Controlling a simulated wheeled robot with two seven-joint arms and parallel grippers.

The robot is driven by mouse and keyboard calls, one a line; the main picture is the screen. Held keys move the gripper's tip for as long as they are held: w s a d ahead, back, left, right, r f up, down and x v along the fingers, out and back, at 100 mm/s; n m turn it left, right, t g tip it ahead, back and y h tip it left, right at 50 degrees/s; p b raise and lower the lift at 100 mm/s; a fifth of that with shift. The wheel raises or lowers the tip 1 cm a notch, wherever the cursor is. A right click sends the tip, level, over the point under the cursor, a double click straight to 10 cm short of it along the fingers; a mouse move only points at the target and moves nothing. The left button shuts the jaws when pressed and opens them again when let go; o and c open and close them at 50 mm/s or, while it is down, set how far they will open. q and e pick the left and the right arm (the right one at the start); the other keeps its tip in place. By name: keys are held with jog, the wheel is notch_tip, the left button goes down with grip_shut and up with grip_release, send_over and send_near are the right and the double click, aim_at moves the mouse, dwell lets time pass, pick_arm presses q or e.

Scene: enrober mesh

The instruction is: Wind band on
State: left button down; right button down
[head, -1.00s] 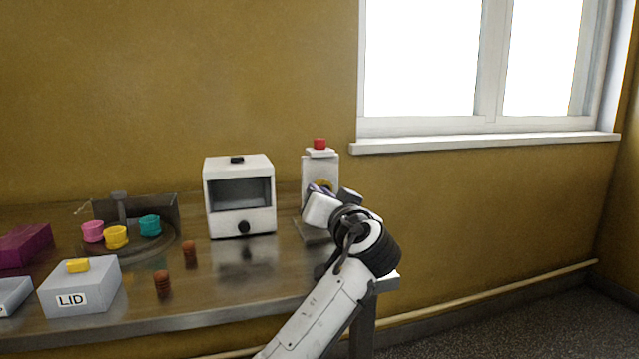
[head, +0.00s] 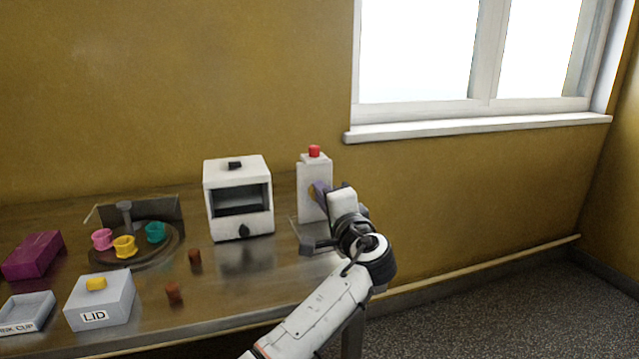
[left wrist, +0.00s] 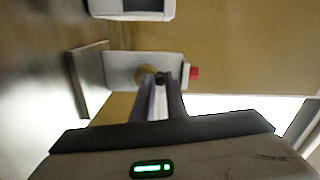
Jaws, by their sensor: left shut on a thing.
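A white upright stand (head: 313,178) with a red button on top (head: 314,151) is at the table's right end. A brass disc (left wrist: 143,74) is on its face, in the left wrist view. My left gripper (head: 322,194) is in front of the stand, its fingers close to that face. In the left wrist view the fingertips (left wrist: 161,80) are shut on a small dark knob (left wrist: 160,78) beside the disc. The fingers hide part of the disc and the knob. No band can be made out. My right gripper is not in view.
A white box with a dark opening (head: 239,167) stands left of the stand. Further left are a round tray (head: 160,252) with coloured cups, a LID box (head: 112,293), a magenta block (head: 33,256) and two brown pieces (head: 174,293).

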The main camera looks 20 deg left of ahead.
pick_arm(q)
jog(key=m+p, duration=0.1)
jog(key=m, duration=0.1)
jog(key=d+m+p, duration=0.1)
jog(key=m+p, duration=0.1)
jog(key=m, duration=0.1)
jog(key=w+m+p, duration=0.1)
jog(key=m+p, duration=0.1)
jog(key=m, duration=0.1)
jog(key=shift+d, duration=0.35)
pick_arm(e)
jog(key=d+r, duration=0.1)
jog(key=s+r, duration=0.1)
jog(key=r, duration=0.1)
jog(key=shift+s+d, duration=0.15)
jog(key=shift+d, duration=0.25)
pick_arm(q)
jog(key=c, duration=1.8)
grip_release()
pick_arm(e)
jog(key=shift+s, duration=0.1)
pick_arm(q)
jog(key=shift+o, duration=0.2)
jog(key=v, duration=1)
jog(key=shift+d, duration=0.2)
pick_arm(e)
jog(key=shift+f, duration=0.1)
